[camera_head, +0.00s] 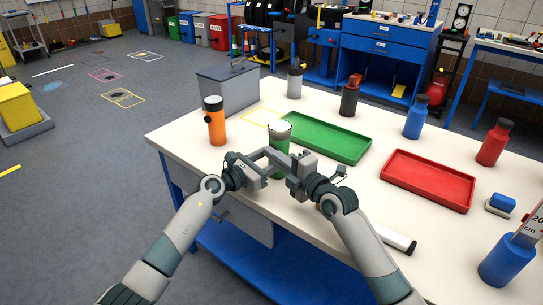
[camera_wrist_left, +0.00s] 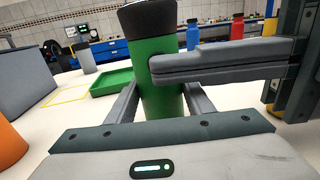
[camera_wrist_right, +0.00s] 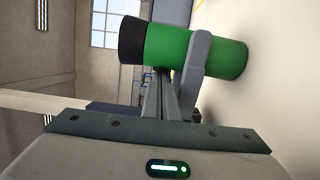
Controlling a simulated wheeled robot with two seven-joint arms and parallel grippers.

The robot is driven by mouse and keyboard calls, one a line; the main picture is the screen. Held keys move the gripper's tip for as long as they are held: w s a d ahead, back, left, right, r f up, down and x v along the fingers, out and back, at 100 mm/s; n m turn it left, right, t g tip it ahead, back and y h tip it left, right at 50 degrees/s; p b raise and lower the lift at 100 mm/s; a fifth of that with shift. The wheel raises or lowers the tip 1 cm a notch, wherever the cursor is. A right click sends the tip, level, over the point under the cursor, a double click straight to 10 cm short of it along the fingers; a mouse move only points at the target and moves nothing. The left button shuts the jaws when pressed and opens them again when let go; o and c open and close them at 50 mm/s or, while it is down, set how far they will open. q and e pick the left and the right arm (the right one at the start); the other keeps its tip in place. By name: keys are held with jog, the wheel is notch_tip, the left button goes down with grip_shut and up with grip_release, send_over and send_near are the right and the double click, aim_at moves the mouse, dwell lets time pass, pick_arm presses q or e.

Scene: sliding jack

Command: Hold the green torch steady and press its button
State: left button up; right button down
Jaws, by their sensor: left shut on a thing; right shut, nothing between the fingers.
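The green torch (camera_head: 279,137) stands upright near the front of the table, with a dark head on a green body. It also shows in the left wrist view (camera_wrist_left: 160,83) and, lying sideways in the picture, in the right wrist view (camera_wrist_right: 180,50). My left gripper (camera_head: 262,159) is shut on the torch body, one finger on each side. My right gripper (camera_head: 281,156) is shut and empty. Its fingertips (camera_wrist_left: 153,68) are at the side of the torch, above the left fingers, touching or almost touching it.
An orange torch (camera_head: 216,124) and a grey box (camera_head: 228,87) stand to the left. A yellow outline (camera_head: 245,117) lies behind. A green tray (camera_head: 325,138) and a red tray (camera_head: 428,181) lie to the right, with several bottles around them. A white cylinder (camera_head: 393,239) lies at the front edge.

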pick_arm(q)
jog(key=shift+r, duration=0.25)
pick_arm(e)
jog(key=shift+w+d+r, duration=0.25)
jog(key=shift+w+d, duration=0.1)
jog(key=shift+d, duration=0.4)
pick_arm(q)
jog(key=shift+w+a, duration=0.1)
pick_arm(e)
jog(key=shift+s, duration=0.15)
pick_arm(q)
jog(key=shift+a+f, duration=0.1)
jog(key=shift+a, duration=0.05)
jog(key=shift+w+d+f, duration=0.1)
jog(key=shift+d+f, duration=0.05)
jog(key=shift+d, duration=0.35)
pick_arm(e)
jog(key=v, duration=0.7)
jog(key=shift+s+a+f, duration=0.25)
jog(key=shift+s, duration=0.25)
pick_arm(q)
jog(key=o, duration=1.3)
